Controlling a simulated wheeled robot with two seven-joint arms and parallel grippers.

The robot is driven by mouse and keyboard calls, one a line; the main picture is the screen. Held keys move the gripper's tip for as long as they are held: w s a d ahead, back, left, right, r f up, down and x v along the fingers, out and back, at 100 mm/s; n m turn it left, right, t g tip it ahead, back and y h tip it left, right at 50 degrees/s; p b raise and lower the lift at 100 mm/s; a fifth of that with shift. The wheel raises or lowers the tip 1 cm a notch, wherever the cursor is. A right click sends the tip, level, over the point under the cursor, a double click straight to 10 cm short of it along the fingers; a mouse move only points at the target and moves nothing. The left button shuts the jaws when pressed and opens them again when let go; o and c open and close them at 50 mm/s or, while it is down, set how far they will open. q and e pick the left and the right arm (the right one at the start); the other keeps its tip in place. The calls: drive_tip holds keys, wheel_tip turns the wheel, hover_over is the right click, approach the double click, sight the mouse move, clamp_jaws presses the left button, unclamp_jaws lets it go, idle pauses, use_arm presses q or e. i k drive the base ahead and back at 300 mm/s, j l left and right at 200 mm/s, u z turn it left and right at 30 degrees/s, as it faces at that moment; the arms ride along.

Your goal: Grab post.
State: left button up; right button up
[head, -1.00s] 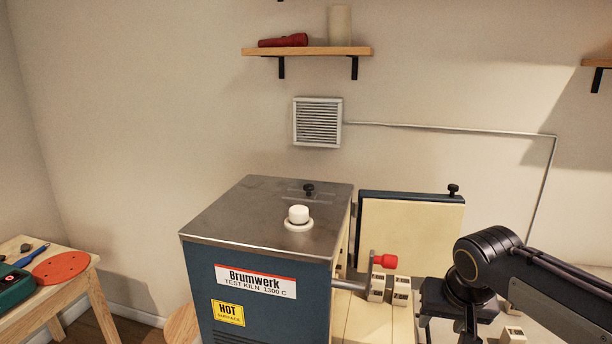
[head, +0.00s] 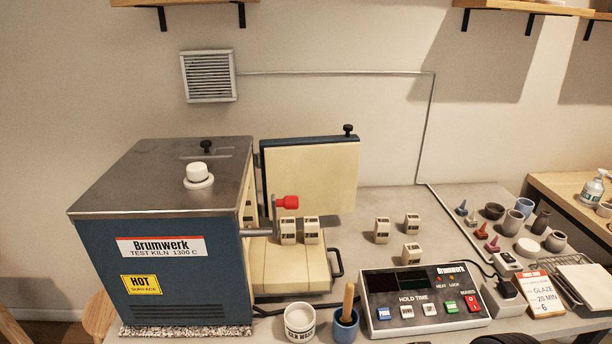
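Several small cream blocks with dark label bands look like the posts. Three stand on the grey table right of the kiln: a left post (head: 382,231), a back post (head: 412,223) and a front post (head: 411,253). Two similar blocks, a left one (head: 288,231) and a right one (head: 311,231), stand side by side at the kiln's open side, near the red knob (head: 287,202). Neither gripper is in view.
The blue kiln (head: 160,269) stands at left, its cream-lined door (head: 311,181) open. Small pots and cones stand at right. Table around the three posts is clear.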

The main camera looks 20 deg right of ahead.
sight(412, 254)
drive_tip(key=z, duration=1.4)
drive_tip(key=i+l+u, duration=0.25)
drive_tip(key=u, duration=0.25)
drive_tip(key=i+l+u, duration=0.2)
drive_tip(key=l+u, duration=0.25)
drive_tip(key=i+l+u, duration=0.1)
drive_tip(key=l+u, duration=0.4)
drive_tip(key=i+j, duration=0.05)
drive_tip(key=j, duration=0.05)
